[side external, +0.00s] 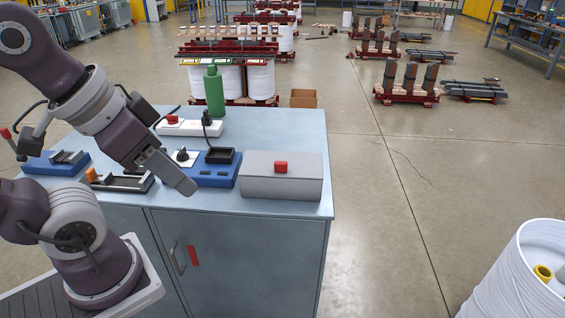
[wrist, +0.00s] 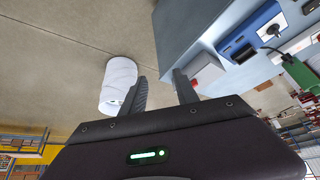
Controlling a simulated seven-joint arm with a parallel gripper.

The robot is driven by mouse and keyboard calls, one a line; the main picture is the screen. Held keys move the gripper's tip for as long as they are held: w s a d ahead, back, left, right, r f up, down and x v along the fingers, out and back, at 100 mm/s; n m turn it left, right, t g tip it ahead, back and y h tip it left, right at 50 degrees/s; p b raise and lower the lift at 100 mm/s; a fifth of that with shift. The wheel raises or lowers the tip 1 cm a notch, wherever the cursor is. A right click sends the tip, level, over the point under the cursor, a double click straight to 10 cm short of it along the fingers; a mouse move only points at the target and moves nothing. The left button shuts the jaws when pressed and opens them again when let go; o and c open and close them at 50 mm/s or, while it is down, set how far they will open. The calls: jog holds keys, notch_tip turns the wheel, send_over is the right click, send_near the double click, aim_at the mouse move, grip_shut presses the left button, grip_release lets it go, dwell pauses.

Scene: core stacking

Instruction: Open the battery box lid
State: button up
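A grey box with a rounded top (side external: 255,180) and a red block (side external: 281,167) on it sits at the right front of the bench; it looks like the battery box, and its lid appears shut. In the wrist view, part of what seems to be this box (wrist: 207,72) shows just beyond the right finger, partly hidden by it. My gripper (side external: 184,184) hangs over the bench's front part, left of the grey box and apart from it. In the wrist view its two fingers (wrist: 161,90) stand apart with nothing between them.
A blue unit with a black socket (side external: 218,168) and plug lies left of the box, near my gripper. Behind stand a white switch panel (side external: 190,128) and a green bottle (side external: 214,92). More fixtures (side external: 120,180) lie left. The bench (side external: 297,140) is clear behind the box.

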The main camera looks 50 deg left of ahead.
jog(key=w+a+r+m+g, duration=0.2)
jog(key=w, duration=0.7)
jog(key=m+g, duration=0.4)
jog(key=m, duration=0.3)
send_over(281, 162)
notch_tip(281, 162, down, 11)
jog(key=shift+f, duration=0.1)
notch_tip(281, 162, down, 7)
jog(key=shift+f, duration=0.1)
grip_shut()
